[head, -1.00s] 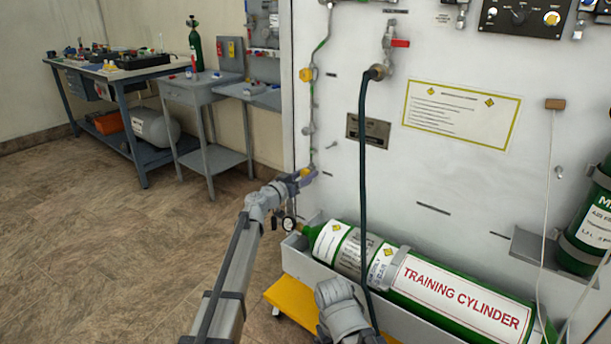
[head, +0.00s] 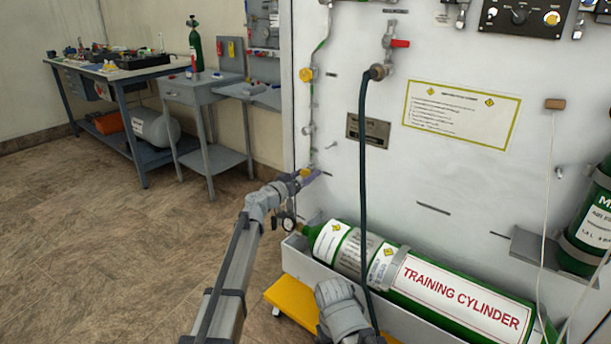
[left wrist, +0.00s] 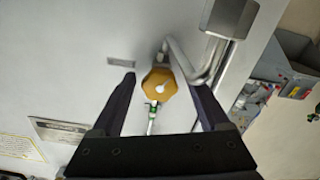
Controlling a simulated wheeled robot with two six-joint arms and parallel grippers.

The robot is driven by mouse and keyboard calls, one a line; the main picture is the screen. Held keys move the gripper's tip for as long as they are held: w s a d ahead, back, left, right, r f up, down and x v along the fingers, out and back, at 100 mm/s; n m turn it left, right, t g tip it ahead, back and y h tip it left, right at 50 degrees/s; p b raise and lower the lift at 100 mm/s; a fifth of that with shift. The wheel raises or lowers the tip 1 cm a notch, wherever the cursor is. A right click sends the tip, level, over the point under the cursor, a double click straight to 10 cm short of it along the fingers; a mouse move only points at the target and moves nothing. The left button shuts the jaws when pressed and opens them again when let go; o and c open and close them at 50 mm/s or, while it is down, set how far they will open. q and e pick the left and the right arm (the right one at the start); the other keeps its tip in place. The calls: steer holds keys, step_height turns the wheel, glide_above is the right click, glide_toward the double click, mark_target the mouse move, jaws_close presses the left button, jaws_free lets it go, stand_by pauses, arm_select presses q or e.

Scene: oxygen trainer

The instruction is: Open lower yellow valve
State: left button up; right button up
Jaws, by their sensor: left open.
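The lower yellow valve (head: 305,172) is on the left edge of the white panel, low on the thin pipe, partly hidden by my gripper in the head view. In the left wrist view it is a yellow-orange hexagonal knob (left wrist: 160,84) with a pale centre. My left gripper (left wrist: 162,88) is open, with one dark finger on each side of the knob. Gaps show between the fingers and the knob, so I see no grip on it. In the head view my left gripper (head: 308,176) is at the valve. My right gripper does not show; only part of that arm does.
An upper yellow valve (head: 306,74) sits higher on the same pipe. A dark hose (head: 363,180) hangs down the panel. The green training cylinder (head: 455,290) lies in a grey tray below right, with a gauge (head: 288,223) near its left end. Open floor lies left.

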arm_select(q)
steer(key=shift+s, duration=0.1)
steer(key=v, duration=0.7)
steer(key=shift+s+a, duration=0.2)
steer(key=shift+a, duration=0.05)
steer(key=shift+x, duration=3.15)
steer(key=shift+c, duration=0.2)
jaws_close()
